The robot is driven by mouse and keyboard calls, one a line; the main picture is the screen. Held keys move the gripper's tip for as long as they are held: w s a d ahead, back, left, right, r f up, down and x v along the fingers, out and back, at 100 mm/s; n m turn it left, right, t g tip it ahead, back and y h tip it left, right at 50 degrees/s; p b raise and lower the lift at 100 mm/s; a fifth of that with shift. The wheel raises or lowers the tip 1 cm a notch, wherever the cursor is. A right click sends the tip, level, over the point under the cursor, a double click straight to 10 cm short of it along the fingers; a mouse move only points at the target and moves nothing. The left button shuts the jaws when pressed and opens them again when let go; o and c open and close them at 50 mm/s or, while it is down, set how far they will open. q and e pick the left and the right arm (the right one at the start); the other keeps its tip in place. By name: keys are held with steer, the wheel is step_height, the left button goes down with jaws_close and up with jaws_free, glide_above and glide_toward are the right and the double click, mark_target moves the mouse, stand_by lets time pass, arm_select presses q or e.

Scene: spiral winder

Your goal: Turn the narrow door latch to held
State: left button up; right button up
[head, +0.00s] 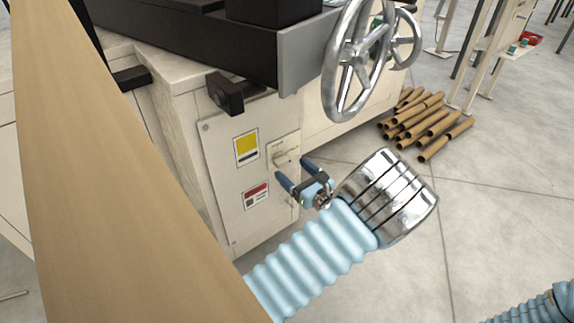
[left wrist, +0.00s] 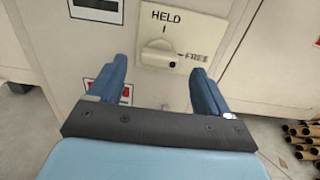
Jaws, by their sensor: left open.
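The narrow door latch is a pale knob on a cream plate on the machine's door; it shows in the head view (head: 281,159) and in the left wrist view (left wrist: 158,52). Its plate (left wrist: 210,32) reads HELD at the top and FREE at the right. The knob lies roughly crosswise, with a dark dot near its right end, toward FREE. My left gripper (head: 293,168) is open and empty, in front of the latch. In the left wrist view its fingers stand either side of the knob, apart from it. My right gripper is out of view.
The narrow door (head: 225,165) carries a yellow label (head: 246,148) and a red label (head: 256,195). A metal handwheel (head: 350,55) juts out above my left wrist. A tan board (head: 90,170) crosses the left side. Cardboard tubes (head: 425,122) lie on the floor.

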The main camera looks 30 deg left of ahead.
mark_target(285, 164)
arm_select(q)
steer(key=shift+x, duration=2)
steer(key=shift+s, duration=0.1)
steer(key=c, duration=1)
steer(key=shift+c, duration=0.2)
